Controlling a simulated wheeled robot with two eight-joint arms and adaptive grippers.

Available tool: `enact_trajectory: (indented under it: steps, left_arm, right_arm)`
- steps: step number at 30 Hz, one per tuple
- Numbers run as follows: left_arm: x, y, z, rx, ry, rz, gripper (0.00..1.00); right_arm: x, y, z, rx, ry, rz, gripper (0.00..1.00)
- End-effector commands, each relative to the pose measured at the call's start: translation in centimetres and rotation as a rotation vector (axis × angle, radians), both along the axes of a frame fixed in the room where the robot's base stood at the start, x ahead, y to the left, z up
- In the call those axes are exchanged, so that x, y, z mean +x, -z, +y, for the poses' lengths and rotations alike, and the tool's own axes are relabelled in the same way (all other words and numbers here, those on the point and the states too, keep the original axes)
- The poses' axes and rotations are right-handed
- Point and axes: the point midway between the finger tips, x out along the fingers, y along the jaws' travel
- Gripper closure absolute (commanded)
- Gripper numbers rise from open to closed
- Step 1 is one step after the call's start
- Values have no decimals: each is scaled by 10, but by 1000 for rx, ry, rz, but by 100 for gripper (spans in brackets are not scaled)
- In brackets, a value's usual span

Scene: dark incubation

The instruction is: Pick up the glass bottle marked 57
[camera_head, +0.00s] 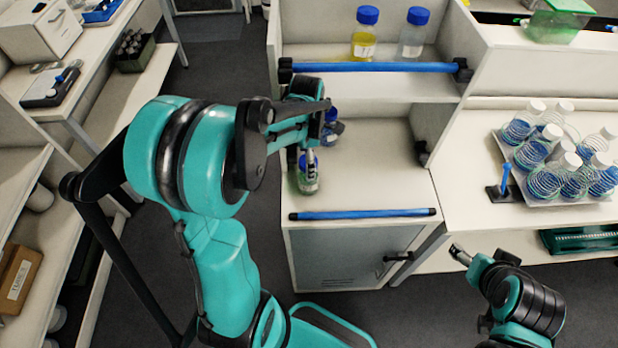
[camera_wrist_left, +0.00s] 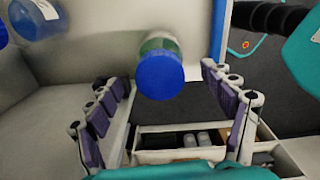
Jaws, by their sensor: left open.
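A glass bottle with a greenish tint (camera_head: 307,182) stands on the lower shelf of the middle cabinet, partly hidden by my left gripper (camera_head: 306,150). In the left wrist view its blue cap (camera_wrist_left: 160,76) shows ahead, between and beyond the fingertips of my open, empty left gripper (camera_wrist_left: 170,110). A second blue-capped bottle (camera_head: 330,130) stands just behind it, and shows at the top left of the wrist view (camera_wrist_left: 40,18). No number is readable on either bottle. My right gripper (camera_head: 460,254) is low at the right, away from the bottles; its opening is unclear.
A yellow bottle (camera_head: 365,38) and a clear bottle (camera_head: 412,38) stand on the upper shelf behind a blue rail (camera_head: 375,67). Another blue rail (camera_head: 362,214) edges the lower shelf. A tray of several flasks (camera_head: 545,192) sits on the right bench. The lower shelf's right side is clear.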

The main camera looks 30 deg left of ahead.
Motion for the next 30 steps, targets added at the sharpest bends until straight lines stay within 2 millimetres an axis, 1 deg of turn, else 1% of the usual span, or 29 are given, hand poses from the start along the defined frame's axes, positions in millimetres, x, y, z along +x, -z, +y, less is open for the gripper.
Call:
enact_trajectory:
  steps: [1, 5, 12, 16, 22, 23, 24, 26, 27, 29, 30]
  left_arm:
    - [0, 8, 0, 0, 1, 0, 19]
    - [0, 23, 0, 0, 2, 0, 19]
    - [1, 59, -1, 1, 3, -1, 19]
    - [1, 67, -1, 1, 3, -1, 19]
    - [0, 67, -1, 1, 3, -1, 19]
    - [0, 67, -1, 1, 3, -1, 24]
    - [0, 67, -1, 1, 3, -1, 34]
    - [0, 67, -1, 1, 3, -1, 50]
    - [0, 67, -1, 1, 3, -1, 61]
    - [0, 67, -1, 1, 3, -1, 77]
    - [0, 67, -1, 1, 3, -1, 87]
  right_arm:
    - [0, 3, 0, 0, 0, 0, 31]
    - [0, 6, 0, 0, 0, 0, 31]
    - [0, 13, 0, 0, 0, 0, 31]
    - [0, 14, 0, 0, 0, 0, 31]
    - [0, 13, 0, 0, 0, 0, 31]
    - [0, 13, 0, 0, 0, 0, 31]
    - [0, 13, 0, 0, 0, 0, 31]
    - [0, 13, 0, 0, 0, 0, 31]
    - [0, 13, 0, 0, 0, 0, 31]
    - [0, 13, 0, 0, 0, 0, 31]
    - [0, 13, 0, 0, 0, 0, 31]
